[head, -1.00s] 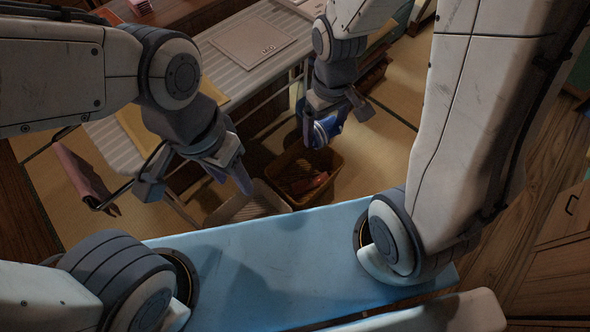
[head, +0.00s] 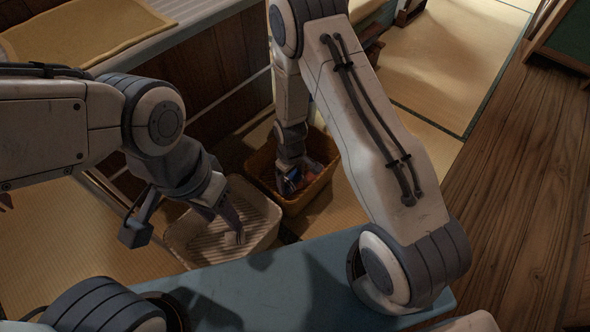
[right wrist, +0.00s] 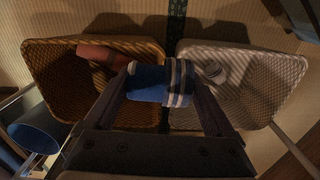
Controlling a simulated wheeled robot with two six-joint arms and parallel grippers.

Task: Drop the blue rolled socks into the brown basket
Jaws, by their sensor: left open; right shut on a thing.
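The blue rolled socks (right wrist: 147,84), with white and dark stripes at one end, are held between the fingers of my right gripper (right wrist: 163,86). In the head view the right gripper (head: 289,180) is low over the brown basket (head: 314,194), and a bit of the blue socks (head: 294,176) shows there. In the right wrist view the brown basket (right wrist: 50,75) lies behind and left of the socks, with a reddish rolled item (right wrist: 103,55) inside.
The pale basket (head: 178,241) stands beside the brown one; the right wrist view shows a light rolled item (right wrist: 214,71) in it. A table with a yellow cloth (head: 80,30) is at the upper left. Open tatami (head: 440,75) lies to the upper right.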

